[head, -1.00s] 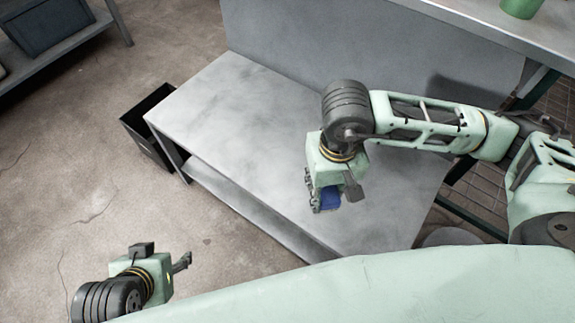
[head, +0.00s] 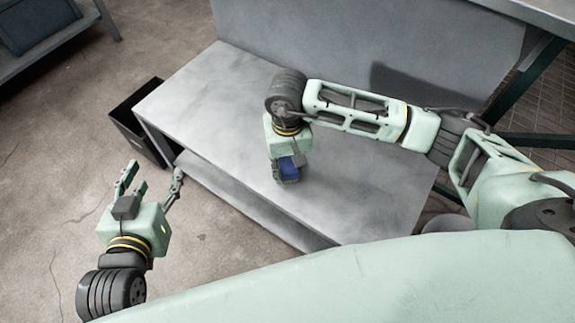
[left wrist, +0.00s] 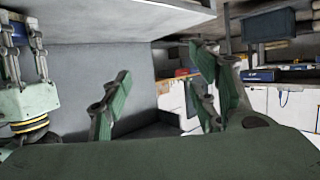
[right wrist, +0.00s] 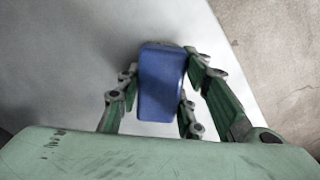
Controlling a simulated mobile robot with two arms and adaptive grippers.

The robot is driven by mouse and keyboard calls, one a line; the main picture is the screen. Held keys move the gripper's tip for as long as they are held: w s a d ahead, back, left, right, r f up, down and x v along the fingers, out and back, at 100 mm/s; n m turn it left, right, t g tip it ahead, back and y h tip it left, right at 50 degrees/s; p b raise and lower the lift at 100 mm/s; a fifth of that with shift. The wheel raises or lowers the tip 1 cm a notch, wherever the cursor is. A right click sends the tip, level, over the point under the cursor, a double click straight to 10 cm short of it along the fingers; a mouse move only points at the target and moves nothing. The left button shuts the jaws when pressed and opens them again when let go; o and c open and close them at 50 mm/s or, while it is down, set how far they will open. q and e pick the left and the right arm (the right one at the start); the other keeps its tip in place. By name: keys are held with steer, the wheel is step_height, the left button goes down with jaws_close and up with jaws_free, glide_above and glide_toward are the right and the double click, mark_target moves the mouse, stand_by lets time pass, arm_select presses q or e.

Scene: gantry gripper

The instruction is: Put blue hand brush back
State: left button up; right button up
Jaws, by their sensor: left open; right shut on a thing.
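The blue hand brush (head: 290,168) is held in my right gripper (head: 287,172) over the grey metal table (head: 225,100). In the right wrist view the brush's blue block (right wrist: 160,85) sits between the green-padded fingers, with the table surface behind it. Whether the brush touches the table cannot be told. My left gripper (head: 152,178) is open and empty, off the table's left side above the floor. Its spread fingers show in the left wrist view (left wrist: 160,88).
A black open bin (head: 136,125) stands on the floor at the table's left end. A lower shelf (head: 235,190) runs under the tabletop. A grey panel (head: 370,40) rises behind the table. The visible tabletop is otherwise clear.

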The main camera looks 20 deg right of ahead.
steer(key=shift+f, duration=0.4)
arm_select(q)
steer(key=shift+w+d+r+t, duration=0.1)
steer(key=shift+w+r+t, duration=0.2)
steer(key=shift+r, duration=0.2)
arm_select(e)
steer(key=shift+f, duration=0.1)
steer(key=o, duration=1.1)
arm_select(q)
steer(key=shift+w+d+r+t, duration=0.1)
steer(key=shift+w+r+t, duration=0.1)
steer(key=shift+r, duration=0.15)
steer(key=shift+w+d+r+t, duration=0.1)
steer(key=shift+r+t, duration=0.1)
steer(key=shift+r, duration=0.15)
steer(key=shift+s, duration=0.1)
